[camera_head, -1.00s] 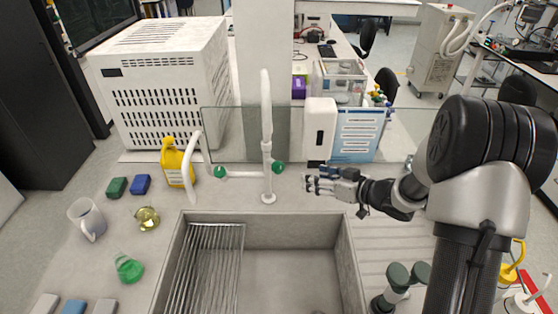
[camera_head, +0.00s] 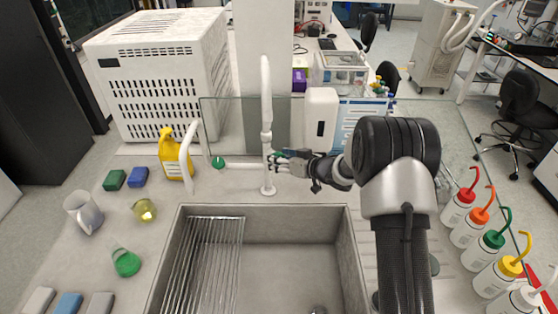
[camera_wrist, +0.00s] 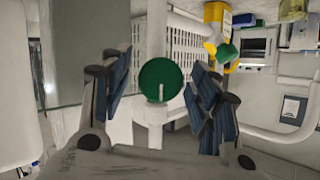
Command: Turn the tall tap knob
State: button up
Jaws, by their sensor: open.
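The tall white tap (camera_head: 266,100) stands behind the sink. Its round green knob (camera_wrist: 160,82) is in the middle of the wrist view, face toward the camera, between the spread fingers. In the head view my gripper hides this knob. My gripper (camera_head: 274,161) is open at the tall tap's right side; its open fingers also show in the wrist view (camera_wrist: 158,88), with space visible on both sides of the knob. Whether any finger touches the knob I cannot tell. A second green knob (camera_head: 218,162) sits left of the tall tap, near the shorter white spout (camera_head: 187,155).
The sink (camera_head: 295,245) lies in front of the tap, with a metal rack in its left part. A yellow bottle (camera_head: 172,158) stands at left. A glass panel (camera_head: 230,130) and a white dispenser (camera_head: 320,118) stand behind. Several wash bottles (camera_head: 492,245) stand at right.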

jog(key=shift+w+a+f, duration=0.1)
jog(key=shift+w+a, duration=0.05)
jog(key=shift+a, duration=0.05)
jog(key=shift+c, duration=0.5)
jog(key=c, duration=1)
